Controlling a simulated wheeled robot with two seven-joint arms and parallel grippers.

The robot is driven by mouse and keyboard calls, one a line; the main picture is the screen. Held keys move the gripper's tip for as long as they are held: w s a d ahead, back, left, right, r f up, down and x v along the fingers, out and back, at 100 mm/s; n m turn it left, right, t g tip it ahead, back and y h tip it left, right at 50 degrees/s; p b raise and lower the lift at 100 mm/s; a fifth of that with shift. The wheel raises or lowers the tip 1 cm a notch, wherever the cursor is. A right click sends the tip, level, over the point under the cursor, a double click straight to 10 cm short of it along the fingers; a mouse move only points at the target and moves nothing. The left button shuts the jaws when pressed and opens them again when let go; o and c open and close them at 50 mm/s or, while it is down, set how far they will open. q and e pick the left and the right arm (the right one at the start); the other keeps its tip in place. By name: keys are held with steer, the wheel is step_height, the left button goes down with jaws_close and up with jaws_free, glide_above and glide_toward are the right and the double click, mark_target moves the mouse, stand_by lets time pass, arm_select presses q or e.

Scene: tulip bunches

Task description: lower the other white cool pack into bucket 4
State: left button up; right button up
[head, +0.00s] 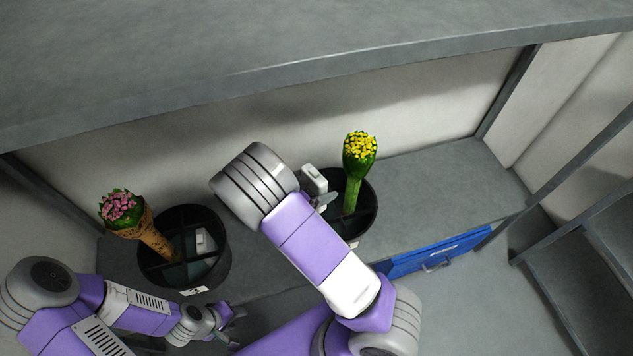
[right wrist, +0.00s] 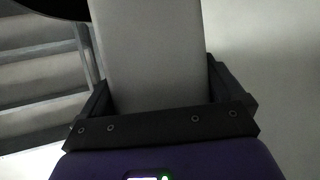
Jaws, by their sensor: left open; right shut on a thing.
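A white cool pack (head: 313,177) is in my right gripper (head: 322,194), at the left rim of the right black bucket (head: 369,222). The pack fills the space between the fingers in the right wrist view (right wrist: 152,50). That bucket holds a yellow tulip bunch (head: 359,160) standing upright in a green wrap; its front label is too small to read surely. My right arm hides the bucket's left side. Another white cool pack (head: 205,240) sits inside the left black bucket (head: 153,274). My left gripper (head: 232,322) is open and empty in front of the left bucket.
A pink tulip bunch (head: 122,210) in a brown wrap leans left out of the left bucket. Both buckets stand on a grey shelf (head: 455,187) under a higher grey shelf (head: 300,50). A blue drawer front (head: 440,252) is below at right. The shelf's right end is clear.

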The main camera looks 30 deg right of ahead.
steer(key=shift+f, duration=0.5)
step_height(320, 180, down, 4)
steer(key=b, duration=0.4)
steer(key=shift+r, duration=0.15)
steer(key=shift+f+b, duration=0.55)
steer(key=shift+b, duration=0.2)
steer(key=o, duration=1)
steer(key=p+v, duration=0.2)
steer(key=v, duration=0.5)
steer(key=shift+a+r, duration=0.2)
